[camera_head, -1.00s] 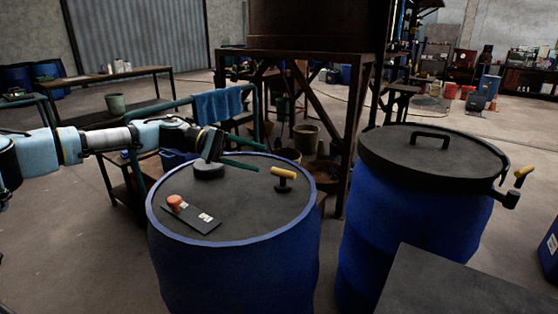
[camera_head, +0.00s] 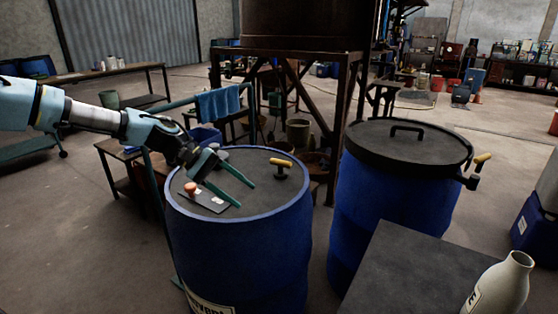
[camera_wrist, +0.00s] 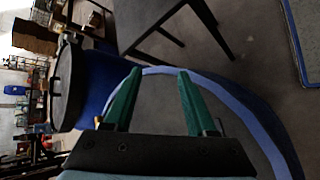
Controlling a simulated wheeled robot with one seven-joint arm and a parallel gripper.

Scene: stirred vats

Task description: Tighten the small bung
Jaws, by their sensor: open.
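The left blue drum (camera_head: 240,250) has a grey top. On it stand a yellow T-handled fitting (camera_head: 281,163) and a dark round cap (camera_head: 221,154), partly behind my gripper. An orange knob (camera_head: 191,187) sits on a dark plate with white labels (camera_head: 212,201). I cannot tell which of these is the small bung. My gripper (camera_head: 247,196) is open and empty, its green fingers spread over the drum top, right of the plate and in front of the T-handle. In the wrist view the fingers (camera_wrist: 159,71) reach over the bare grey top to the blue rim.
A second blue drum with a black lid (camera_head: 410,147) and a side clamp with a yellow handle (camera_head: 482,158) stands at the right. A dark table (camera_head: 405,265) in front bears a pale bottle (camera_head: 498,287). A rusty metal stand (camera_head: 345,110) is behind the drums.

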